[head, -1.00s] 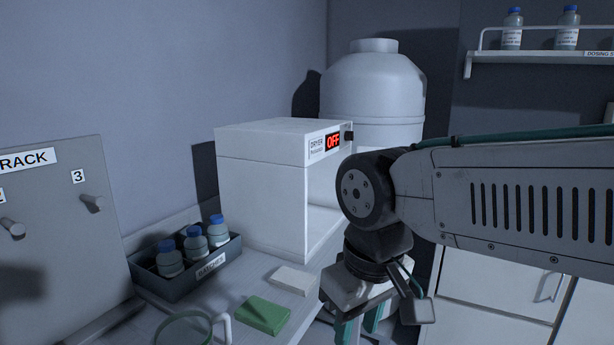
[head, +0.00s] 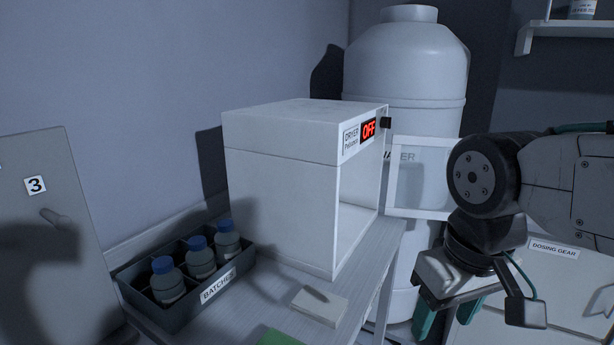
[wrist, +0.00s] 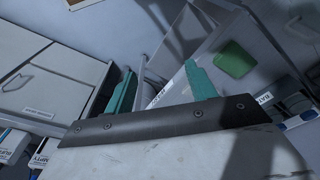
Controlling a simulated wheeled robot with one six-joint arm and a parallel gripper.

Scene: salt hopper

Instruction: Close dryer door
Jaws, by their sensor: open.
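The dryer (head: 280,200) is a white box on the bench with a red OFF display (head: 369,129) and a black knob at its upper right. Its front is open and I see into the empty-looking chamber. The dryer door (head: 421,213), a pale frame with a clear pane, stands swung out to the right of the opening, in front of the white tank. My gripper (head: 441,318) is to the right of the door and lower, pointing down, apart from it. In the wrist view my gripper (wrist: 160,92) shows two teal fingers spread wide with nothing between them.
A dark crate (head: 196,304) with several blue-capped bottles sits left of the dryer. A white block (head: 320,306) and a green pad (head: 280,338) lie on the bench. The big white tank (head: 405,75) stands behind. A dosing gear cabinet (head: 560,275) is at right.

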